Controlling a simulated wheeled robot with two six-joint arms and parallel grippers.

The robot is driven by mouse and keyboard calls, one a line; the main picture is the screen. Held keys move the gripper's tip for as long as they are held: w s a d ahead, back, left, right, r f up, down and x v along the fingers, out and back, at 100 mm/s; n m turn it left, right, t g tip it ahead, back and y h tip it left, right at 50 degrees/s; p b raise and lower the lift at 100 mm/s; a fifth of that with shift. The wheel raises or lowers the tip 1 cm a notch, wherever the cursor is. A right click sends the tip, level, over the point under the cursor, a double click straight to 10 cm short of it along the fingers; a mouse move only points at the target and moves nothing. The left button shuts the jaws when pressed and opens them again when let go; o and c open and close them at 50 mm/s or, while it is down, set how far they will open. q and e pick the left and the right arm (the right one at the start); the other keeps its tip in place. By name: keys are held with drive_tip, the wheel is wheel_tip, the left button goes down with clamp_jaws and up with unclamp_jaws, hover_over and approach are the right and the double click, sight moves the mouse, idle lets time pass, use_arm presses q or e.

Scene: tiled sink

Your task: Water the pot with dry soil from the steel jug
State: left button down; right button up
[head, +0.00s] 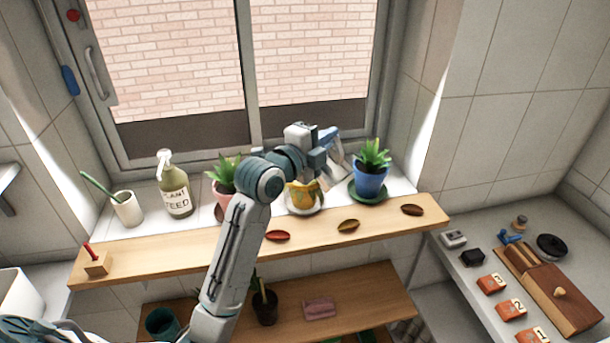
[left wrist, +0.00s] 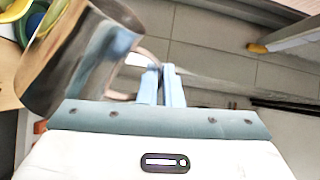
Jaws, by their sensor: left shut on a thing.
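My left gripper (head: 328,143) is shut on the handle of the steel jug (head: 338,168) above the windowsill, between the yellow and blue pots. In the left wrist view the jug (left wrist: 80,55) looks tilted, with its handle between the fingers (left wrist: 161,88). A yellow pot (head: 301,197) stands on a white saucer just left of and below the jug. A blue pot (head: 369,186) with a green plant stands on a green saucer to the right. A pink pot (head: 222,187) with a plant is partly behind my arm. I cannot tell which soil is dry. No water stream shows clearly.
A plant feed bottle (head: 176,188) and a white cup (head: 127,208) stand at the sill's left. The window frame (head: 250,75) is close behind.

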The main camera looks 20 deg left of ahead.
use_arm(q)
drive_tip(key=shift+d, duration=0.15)
use_arm(e)
drive_tip(key=shift+d, duration=0.3)
drive_tip(key=shift+w+r, duration=0.1)
use_arm(q)
drive_tip(key=shift+d, duration=0.35)
use_arm(e)
drive_tip(key=shift+w+a, duration=0.1)
drive_tip(key=shift+a, duration=0.2)
drive_tip(key=shift+a, duration=0.1)
use_arm(q)
drive_tip(key=shift+d, duration=0.15)
use_arm(e)
drive_tip(key=shift+w+a, duration=0.15)
drive_tip(key=shift+a, duration=0.15)
use_arm(q)
drive_tip(key=shift+d, duration=0.1)
